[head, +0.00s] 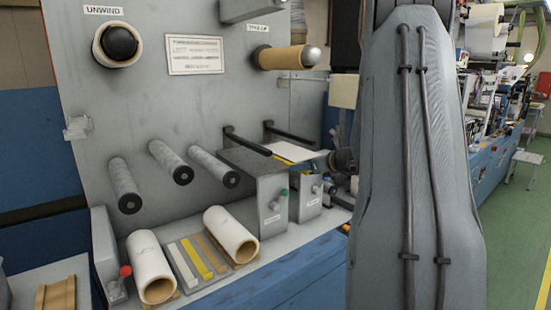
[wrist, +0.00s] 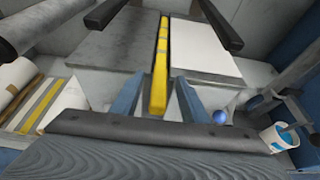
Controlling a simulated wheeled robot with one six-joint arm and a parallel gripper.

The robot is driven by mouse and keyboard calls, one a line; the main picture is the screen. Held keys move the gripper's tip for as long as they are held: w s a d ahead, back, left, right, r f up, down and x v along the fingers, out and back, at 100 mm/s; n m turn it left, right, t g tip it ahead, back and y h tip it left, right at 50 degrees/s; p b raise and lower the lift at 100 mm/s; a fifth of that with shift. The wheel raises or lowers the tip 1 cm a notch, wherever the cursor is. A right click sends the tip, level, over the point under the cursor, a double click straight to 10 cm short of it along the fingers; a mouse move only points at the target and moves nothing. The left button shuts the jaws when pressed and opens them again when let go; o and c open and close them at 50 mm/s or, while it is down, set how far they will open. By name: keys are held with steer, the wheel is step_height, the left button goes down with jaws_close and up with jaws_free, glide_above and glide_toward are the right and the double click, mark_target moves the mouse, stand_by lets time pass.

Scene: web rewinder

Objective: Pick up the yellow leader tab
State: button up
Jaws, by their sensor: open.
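In the wrist view my gripper (wrist: 156,84) is open, with its two blue fingers apart. A long yellow bar (wrist: 162,48) runs away from me between a grey plate and a white sheet. Its near end shows between my fingers; I cannot tell the height gap. A flat yellow strip (head: 197,258) lies between a white strip (head: 183,265) and a brown strip (head: 214,252) on the ledge. That strip also shows at the left of the wrist view (wrist: 40,106), well away from my fingers. I cannot tell which yellow piece is the leader tab. My arm hides part of the head view.
Two cardboard-cored rolls (head: 232,235) (head: 152,267) flank the strips. Grey rollers (head: 171,161) and dark bars (head: 247,141) stick out from the machine panel. A grey box with a green button (head: 256,190) stands near my gripper. A white cup (wrist: 278,138) is at the wrist view's right.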

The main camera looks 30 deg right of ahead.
jaws_close()
steer(key=shift+r, duration=0.1)
